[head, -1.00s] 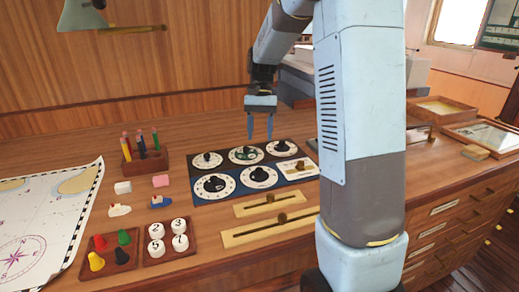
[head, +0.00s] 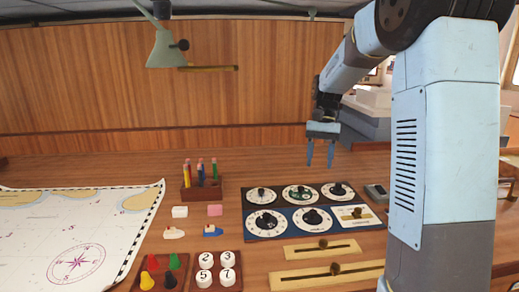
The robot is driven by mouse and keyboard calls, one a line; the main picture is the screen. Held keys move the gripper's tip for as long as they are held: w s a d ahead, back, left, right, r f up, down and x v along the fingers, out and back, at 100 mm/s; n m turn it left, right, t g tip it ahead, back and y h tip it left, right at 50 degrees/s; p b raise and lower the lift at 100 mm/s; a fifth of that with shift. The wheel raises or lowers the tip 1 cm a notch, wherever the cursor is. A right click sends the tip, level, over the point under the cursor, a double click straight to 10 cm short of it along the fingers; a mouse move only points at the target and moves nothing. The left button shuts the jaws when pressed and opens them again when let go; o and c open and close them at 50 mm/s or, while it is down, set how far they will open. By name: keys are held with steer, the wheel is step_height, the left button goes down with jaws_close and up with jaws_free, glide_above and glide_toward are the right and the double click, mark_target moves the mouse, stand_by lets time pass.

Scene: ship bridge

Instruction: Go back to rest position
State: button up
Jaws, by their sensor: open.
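My gripper (head: 320,154) is open and empty, with its two blue fingers pointing down. It hangs in the air above the back right part of the dial panel (head: 262,225). The panel has several round dials with black knobs and one small slider plate (head: 357,214). My arm rises at the right and hides part of the desk there.
Two brass slider plates lie in front of the panel, one (head: 322,249) behind the other (head: 329,275). A pencil holder (head: 200,188), erasers, small boats, a peg tray (head: 160,272), numbered pieces (head: 206,260) and a chart (head: 75,240) lie left. A lamp (head: 165,48) hangs above.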

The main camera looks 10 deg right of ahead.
steer(key=s+r+n+t, duration=0.1)
steer(key=s+t, duration=0.2)
steer(key=s, duration=0.5)
steer(key=s+a+r+n+t+h, duration=0.1)
steer(key=s+r+n+t, duration=0.1)
steer(key=s, duration=0.7)
steer(key=s+a+r+n+t, duration=0.1)
steer(key=s+t, duration=0.3)
steer(key=s, duration=0.5)
steer(key=shift+r+n+h, duration=0.3)
steer(key=shift+r+h, duration=0.05)
steer(key=shift+h, duration=0.05)
